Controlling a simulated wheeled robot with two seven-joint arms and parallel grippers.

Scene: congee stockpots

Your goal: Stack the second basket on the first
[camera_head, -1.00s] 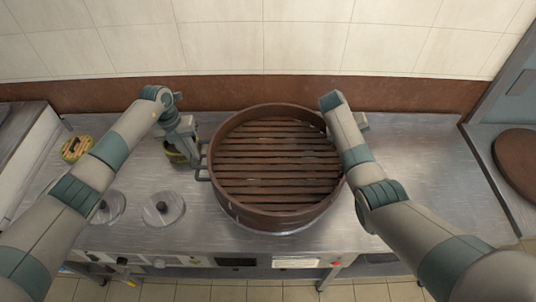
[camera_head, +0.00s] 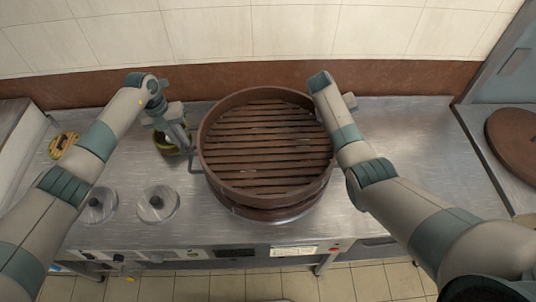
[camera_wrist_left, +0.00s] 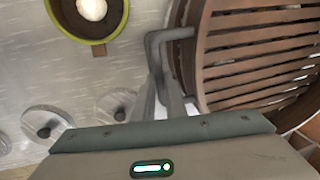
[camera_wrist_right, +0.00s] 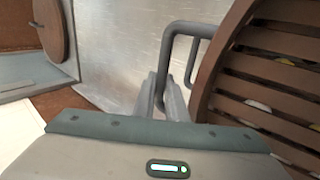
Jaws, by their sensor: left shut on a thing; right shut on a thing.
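A round brown basket (camera_head: 268,160) with a slatted floor is in the middle of the head view, over the steel counter. A second brown rim (camera_head: 268,213) shows just under its front edge; I cannot tell whether the two touch. My left gripper (camera_wrist_left: 170,108) is shut on the basket's grey handle (camera_wrist_left: 154,48) at its left side. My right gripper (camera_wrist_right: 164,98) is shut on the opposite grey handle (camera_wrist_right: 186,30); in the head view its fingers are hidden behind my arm. The slats also show in the right wrist view (camera_wrist_right: 265,85).
A dark pot with a yellow-green rim (camera_wrist_left: 112,42) stands left of the basket. Two round lids with black knobs (camera_head: 157,204) (camera_head: 97,206) lie at the front left. A yellow round item (camera_head: 63,145) is at far left. A brown disc (camera_head: 515,145) is at far right.

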